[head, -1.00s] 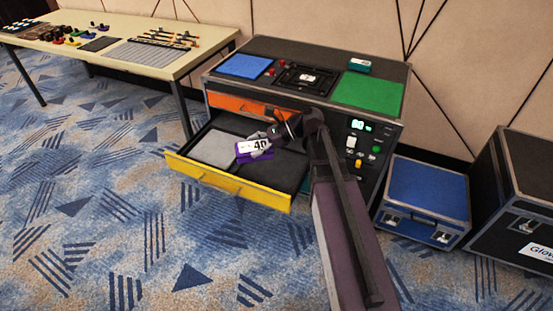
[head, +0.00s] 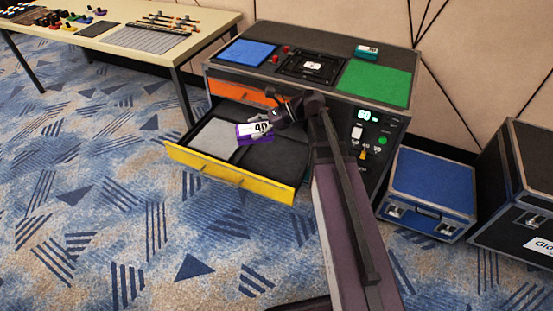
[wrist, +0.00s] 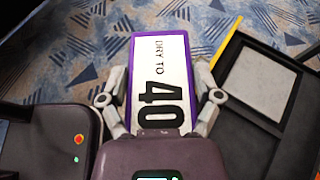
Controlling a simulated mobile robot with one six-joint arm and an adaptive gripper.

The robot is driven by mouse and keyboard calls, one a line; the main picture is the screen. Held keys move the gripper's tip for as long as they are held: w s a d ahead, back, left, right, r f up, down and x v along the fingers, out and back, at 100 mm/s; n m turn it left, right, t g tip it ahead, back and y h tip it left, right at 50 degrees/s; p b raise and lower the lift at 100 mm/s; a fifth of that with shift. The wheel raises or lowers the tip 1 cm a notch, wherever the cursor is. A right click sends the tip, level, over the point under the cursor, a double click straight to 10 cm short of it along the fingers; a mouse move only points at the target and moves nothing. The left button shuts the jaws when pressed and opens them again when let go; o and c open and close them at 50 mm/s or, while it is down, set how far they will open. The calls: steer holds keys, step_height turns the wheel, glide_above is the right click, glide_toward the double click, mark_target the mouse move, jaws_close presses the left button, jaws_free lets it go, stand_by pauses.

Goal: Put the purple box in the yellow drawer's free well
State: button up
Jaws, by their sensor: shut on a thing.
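The purple box (head: 242,132) has a white label that reads "DRY TO 40" in the wrist view (wrist: 160,75). My gripper (head: 266,124) is shut on it, with one finger on each long side. In the head view the box shows over the open yellow drawer (head: 230,176), near the divider; its height above the drawer is hard to judge. The drawer's left well holds a light grey slab (head: 213,142). The right well (head: 275,160) is dark and looks empty, though my arm and the box hide part of it.
The orange drawer (head: 238,92) above is shut. The cabinet top bears a blue mat (head: 247,52), a green mat (head: 375,84) and a small teal box (head: 367,51). A blue case (head: 432,185) stands right of the cabinet. A table (head: 210,28) stands behind left.

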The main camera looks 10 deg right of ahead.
steer(key=w+d+f+m+t+b, duration=0.1)
steer(key=d+f+m+t+b, duration=0.1)
steer(key=d+f+b, duration=0.3)
steer(key=w+d+f+m+t+h+b, duration=0.1)
steer(key=d+f+b, duration=0.5)
steer(key=f+b, duration=0.6)
steer(key=w+d+f+m+t+h+b, duration=0.1)
steer(key=w+d+f+m+t+b, duration=0.2)
steer(key=d+f+b, duration=0.3)
steer(key=shift+d+f+m+t+b, duration=0.2)
steer(key=shift+f+t+b, duration=0.2)
steer(key=shift+f+b, duration=0.35)
steer(key=shift+d+f+m+t+b, duration=0.1)
steer(key=shift+f+m+t+b, duration=0.1)
steer(key=shift+f+t+b, duration=0.35)
steer(key=shift+d+f+b, duration=0.55)
steer(key=shift+f, duration=0.1)
steer(key=b, duration=0.2)
glide_above(276, 158)
steer(key=shift+s+a+f, duration=0.1)
steer(key=shift+a+f, duration=0.05)
steer(key=shift+f, duration=0.6)
steer(key=shift+f, duration=0.15)
steer(key=shift+f+b, duration=1.5)
steer(key=shift+f, duration=0.1)
steer(key=shift+f, duration=0.15)
